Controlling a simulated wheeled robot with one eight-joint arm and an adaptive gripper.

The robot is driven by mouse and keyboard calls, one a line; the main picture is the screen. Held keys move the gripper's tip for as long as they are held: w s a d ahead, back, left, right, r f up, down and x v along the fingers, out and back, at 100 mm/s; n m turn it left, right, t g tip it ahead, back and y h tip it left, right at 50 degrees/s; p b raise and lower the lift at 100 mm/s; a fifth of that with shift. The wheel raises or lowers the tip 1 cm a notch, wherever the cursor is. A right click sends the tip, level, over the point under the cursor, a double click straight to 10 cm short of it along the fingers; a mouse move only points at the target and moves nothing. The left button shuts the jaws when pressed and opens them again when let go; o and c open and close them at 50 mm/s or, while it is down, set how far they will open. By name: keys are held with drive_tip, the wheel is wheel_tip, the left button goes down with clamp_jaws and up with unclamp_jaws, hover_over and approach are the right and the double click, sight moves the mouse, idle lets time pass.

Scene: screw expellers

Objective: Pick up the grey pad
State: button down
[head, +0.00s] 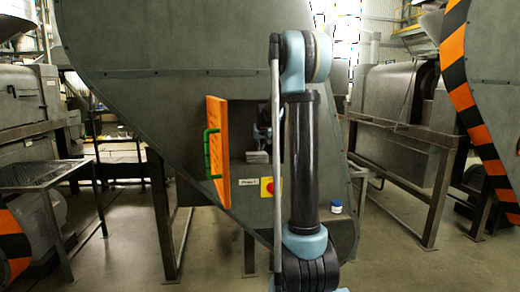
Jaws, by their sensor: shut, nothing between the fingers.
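A small grey pad (257,157) lies on the floor of the square opening in the large grey machine housing. A small part of what looks like my wrist and gripper (262,130) shows in that opening, just above the pad. My own arm hides most of it. It is shut and empty; I cannot tell whether it touches the pad.
An orange door (217,150) with a green handle stands open at the opening's left. Below the opening are a white label (247,182) and a red button on a yellow plate (267,187). A small white jar with a blue lid (336,207) stands at the lower right.

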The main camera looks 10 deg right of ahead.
sight(261, 153)
drive_tip(key=shift+s, duration=0.15)
drive_tip(key=shift+s, duration=1.85)
